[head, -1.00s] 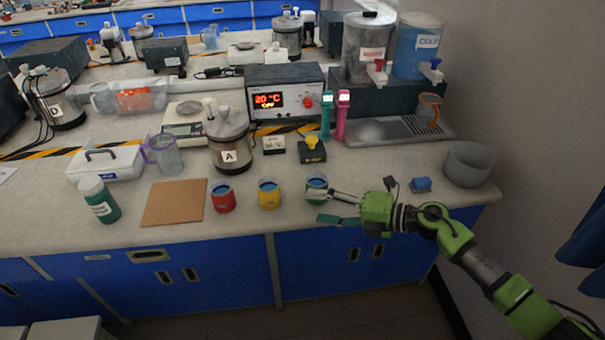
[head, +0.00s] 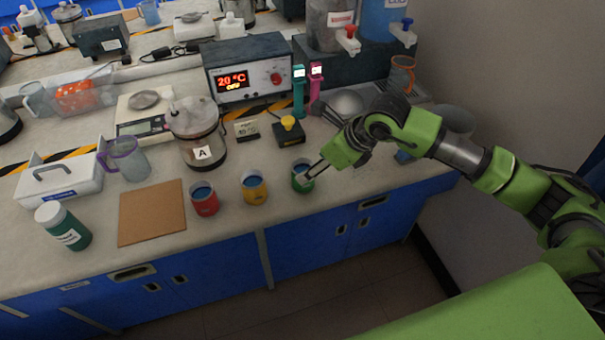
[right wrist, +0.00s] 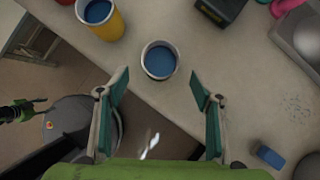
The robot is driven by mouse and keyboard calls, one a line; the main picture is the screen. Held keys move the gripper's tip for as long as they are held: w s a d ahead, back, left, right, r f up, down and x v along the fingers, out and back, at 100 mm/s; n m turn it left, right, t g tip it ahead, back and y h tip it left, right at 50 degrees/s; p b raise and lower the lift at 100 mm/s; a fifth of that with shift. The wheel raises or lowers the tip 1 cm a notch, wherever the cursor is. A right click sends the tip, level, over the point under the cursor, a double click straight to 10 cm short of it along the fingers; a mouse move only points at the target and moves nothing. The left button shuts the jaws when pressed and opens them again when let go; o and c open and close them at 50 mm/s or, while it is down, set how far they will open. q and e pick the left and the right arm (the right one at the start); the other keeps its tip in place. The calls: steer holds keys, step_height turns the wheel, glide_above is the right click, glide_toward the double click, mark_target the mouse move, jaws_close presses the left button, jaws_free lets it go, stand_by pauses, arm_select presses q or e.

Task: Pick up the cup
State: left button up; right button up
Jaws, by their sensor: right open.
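Three cups with blue contents stand upright in a row near the bench's front edge: red (head: 204,199), yellow (head: 253,188) and green (head: 301,182). The task does not say which cup. My right gripper (head: 316,171) is at the green cup, nearest of the three. In the right wrist view the green cup (right wrist: 160,75) stands just ahead of the gap between the open, empty fingers (right wrist: 158,87); it is not gripped. The yellow cup (right wrist: 106,28) is at the upper left there. A small green and black part at the left edge may be my left gripper (right wrist: 22,108).
A yellow-topped black box (head: 289,131) and the heater unit (head: 247,78) stand behind the cups. A blue block (right wrist: 268,156) is to the right of the gripper.

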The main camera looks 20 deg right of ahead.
mark_target(303, 170)
steer(key=shift+p+x, duration=0.3)
steer(key=shift+x, duration=0.65)
steer(key=p+x, duration=0.1)
steer(key=x, duration=0.3)
steer(key=shift+w+a, duration=0.2)
steer(key=shift+w, duration=0.05)
steer(key=shift+w+f, duration=0.1)
steer(key=shift+f, duration=0.05)
arm_select(q)
steer(key=shift+w+a+r, duration=0.15)
steer(key=shift+w+r, duration=0.15)
steer(key=shift+r, duration=0.25)
steer(key=shift+w+a+r, duration=0.15)
steer(key=shift+w+r, duration=0.15)
steer(key=shift+r, duration=0.25)
arm_select(e)
steer(key=c, duration=1.3)
